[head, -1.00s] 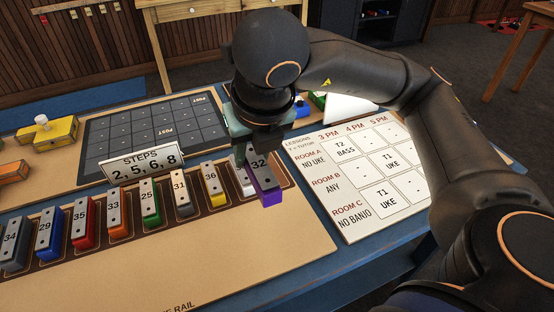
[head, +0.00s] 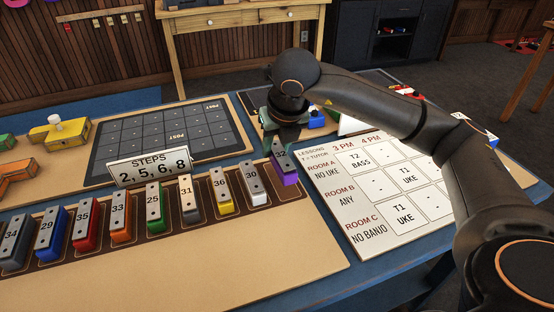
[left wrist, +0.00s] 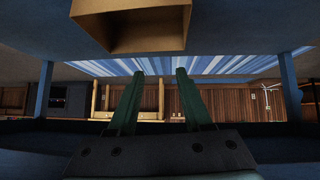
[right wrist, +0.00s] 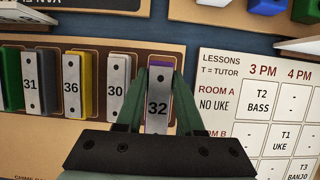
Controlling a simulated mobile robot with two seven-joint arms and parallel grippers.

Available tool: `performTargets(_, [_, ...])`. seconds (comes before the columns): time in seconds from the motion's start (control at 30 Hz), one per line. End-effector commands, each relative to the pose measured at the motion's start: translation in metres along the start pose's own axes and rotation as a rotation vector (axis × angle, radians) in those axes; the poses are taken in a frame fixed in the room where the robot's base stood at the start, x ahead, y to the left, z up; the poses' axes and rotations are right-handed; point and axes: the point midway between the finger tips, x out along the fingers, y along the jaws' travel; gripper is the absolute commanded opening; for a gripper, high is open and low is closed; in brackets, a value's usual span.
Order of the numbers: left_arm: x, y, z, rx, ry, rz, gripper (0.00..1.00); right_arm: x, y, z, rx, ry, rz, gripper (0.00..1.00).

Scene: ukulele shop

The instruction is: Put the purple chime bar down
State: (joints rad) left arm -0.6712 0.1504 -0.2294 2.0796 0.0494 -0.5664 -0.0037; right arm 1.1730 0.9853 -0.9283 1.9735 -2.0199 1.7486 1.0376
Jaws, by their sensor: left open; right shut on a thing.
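The purple chime bar (head: 283,164) has a grey metal top marked 32. It stands at the right end of the row, just right of the white bar 30 (head: 254,183). My right gripper (head: 285,138) is shut on the far part of the purple bar; the bar also shows between the fingers in the right wrist view (right wrist: 158,105). The bar is at or just above the rail board (head: 200,262); I cannot tell whether it touches. My left gripper (left wrist: 155,80) is open and empty, seen only in the left wrist view.
Several numbered bars stand left of bar 30, including yellow bar 36 (head: 223,193). A STEPS sign (head: 148,167) stands behind them. A lessons board (head: 385,190) lies close on the right. The front of the rail board is bare.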

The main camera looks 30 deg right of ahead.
Motion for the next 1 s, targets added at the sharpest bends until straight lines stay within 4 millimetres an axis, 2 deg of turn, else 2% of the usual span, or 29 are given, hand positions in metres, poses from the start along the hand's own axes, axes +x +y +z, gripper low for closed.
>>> performTargets(0.2, [0.003,-0.001,0.002,0.002,0.005,-0.002,0.5,0.024,-0.005,-0.002,0.0,0.003,-0.003,0.0])
performTargets(0.33, [0.002,-0.003,-0.011,0.013,0.052,-0.008,0.5,0.04,-0.005,-0.009,0.0,0.001,-0.002,0.0])
performTargets(0.47, [0.0,-0.004,-0.021,0.02,0.081,-0.009,0.5,0.04,-0.004,-0.009,0.0,-0.002,-0.001,0.0])
performTargets(1.0, [0.003,-0.006,-0.028,0.032,0.109,-0.014,0.5,0.041,-0.004,-0.01,0.0,-0.001,0.0,0.0])
